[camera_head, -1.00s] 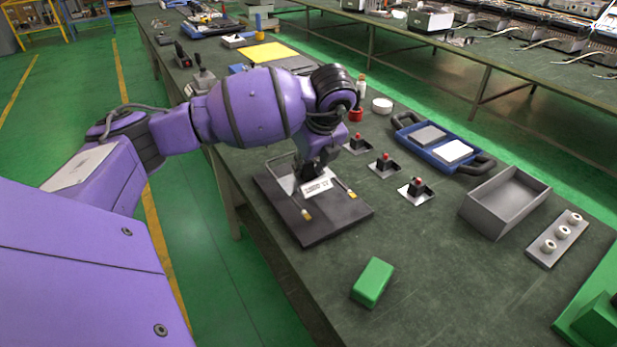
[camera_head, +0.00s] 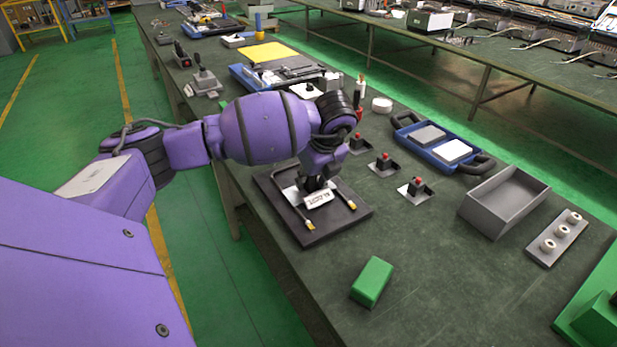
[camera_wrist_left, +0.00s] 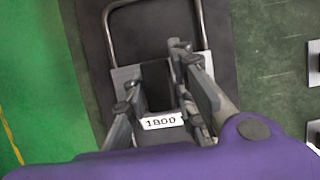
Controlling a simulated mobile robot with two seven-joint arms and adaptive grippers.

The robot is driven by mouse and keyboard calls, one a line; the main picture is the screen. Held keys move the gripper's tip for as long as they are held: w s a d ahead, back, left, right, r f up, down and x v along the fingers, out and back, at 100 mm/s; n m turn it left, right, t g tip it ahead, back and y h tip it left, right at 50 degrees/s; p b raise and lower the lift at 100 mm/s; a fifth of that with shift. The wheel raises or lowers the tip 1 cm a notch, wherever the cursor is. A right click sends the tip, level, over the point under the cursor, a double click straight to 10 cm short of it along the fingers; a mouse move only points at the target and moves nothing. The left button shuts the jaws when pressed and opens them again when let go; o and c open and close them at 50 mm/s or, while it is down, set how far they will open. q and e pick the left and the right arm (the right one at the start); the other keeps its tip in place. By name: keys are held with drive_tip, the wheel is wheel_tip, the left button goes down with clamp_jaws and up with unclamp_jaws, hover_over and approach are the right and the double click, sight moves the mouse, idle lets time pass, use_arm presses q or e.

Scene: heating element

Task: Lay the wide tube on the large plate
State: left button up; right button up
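The wide tube is a thin grey U-shaped tube with yellow ends (camera_head: 351,205), a pale bracket and a white label reading 1800 in the left wrist view. The large plate (camera_head: 309,239) is a dark flat rectangle on the bench. My left gripper (camera_head: 313,187) points down over it. The wrist view shows the fingers (camera_wrist_left: 160,85) on both sides of a dark block at the bracket, shut on the tube's middle part. The tube's bend (camera_wrist_left: 155,5) lies over the plate. The tube is low and roughly level; I cannot tell whether it touches. My right gripper is out of view.
A green block (camera_head: 372,282) lies in front of the plate. Bare bench lies between the green block and the box.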

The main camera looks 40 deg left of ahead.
use_arm(q)
drive_tip(key=shift+o, duration=1.2)
drive_tip(key=shift+d+r, duration=0.15)
drive_tip(key=shift+r, duration=0.45)
drive_tip(key=v, duration=1.1)
